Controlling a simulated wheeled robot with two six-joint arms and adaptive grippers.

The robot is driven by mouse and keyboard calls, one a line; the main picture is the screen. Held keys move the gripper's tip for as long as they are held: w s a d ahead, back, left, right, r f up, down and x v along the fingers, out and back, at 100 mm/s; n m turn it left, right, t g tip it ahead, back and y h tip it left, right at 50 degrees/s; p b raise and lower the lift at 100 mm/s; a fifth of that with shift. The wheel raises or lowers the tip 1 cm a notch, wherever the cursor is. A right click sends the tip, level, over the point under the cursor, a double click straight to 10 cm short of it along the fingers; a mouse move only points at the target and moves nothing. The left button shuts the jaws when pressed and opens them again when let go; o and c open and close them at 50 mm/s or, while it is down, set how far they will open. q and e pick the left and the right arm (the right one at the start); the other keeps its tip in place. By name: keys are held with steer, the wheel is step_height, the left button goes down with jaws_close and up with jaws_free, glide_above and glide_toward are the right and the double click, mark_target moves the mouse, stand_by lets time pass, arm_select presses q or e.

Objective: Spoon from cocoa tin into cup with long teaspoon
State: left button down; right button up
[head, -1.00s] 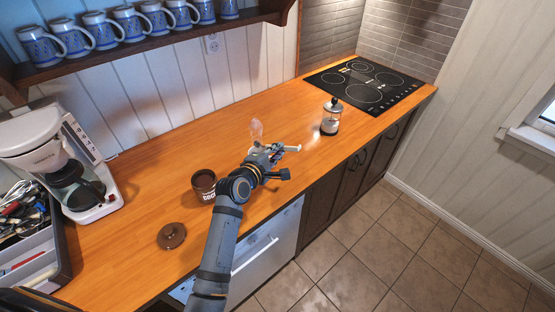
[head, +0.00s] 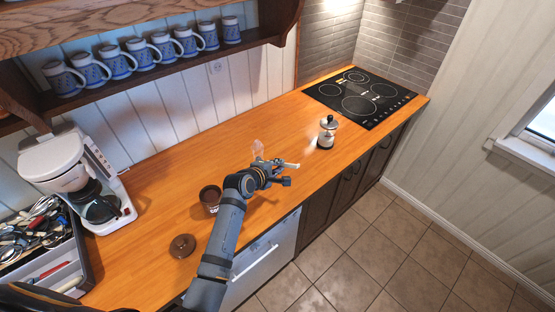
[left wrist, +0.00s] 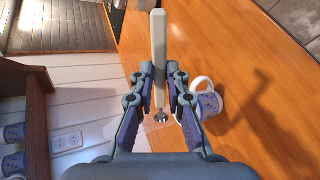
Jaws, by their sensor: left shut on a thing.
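My left gripper (head: 274,168) is shut on the long teaspoon, whose pale handle (head: 292,165) sticks out to the right. In the left wrist view the handle (left wrist: 159,50) runs between the fingers, with the small metal bowl (left wrist: 161,117) at its lower end. The blue-and-white cup (left wrist: 208,104) stands on the counter just right of the fingers there; in the head view the gripper hides most of it. The open brown cocoa tin (head: 210,199) stands left of the gripper, next to my forearm. What the spoon bowl holds is too small to tell. My right gripper is not in view.
The brown lid (head: 182,246) lies on the counter. A clear glass-like object (head: 258,149) is behind the gripper. A coffee maker (head: 75,170) and utensil tray (head: 78,262) are left.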

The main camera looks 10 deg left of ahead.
arm_select(q)
steer(key=g, duration=0.1)
steer(key=w+r+g, duration=0.1)
steer(key=g, duration=0.1)
steer(key=r+m+g+y, duration=0.1)
steer(key=g, duration=0.1)
steer(key=shift+w+d+r, duration=0.1)
steer(key=shift+w+d, duration=0.1)
steer(key=shift+d, duration=0.05)
steer(key=shift+r+g, duration=0.1)
steer(key=shift+g, duration=0.3)
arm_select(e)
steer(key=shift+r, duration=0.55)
arm_select(q)
steer(key=shift+s, duration=0.15)
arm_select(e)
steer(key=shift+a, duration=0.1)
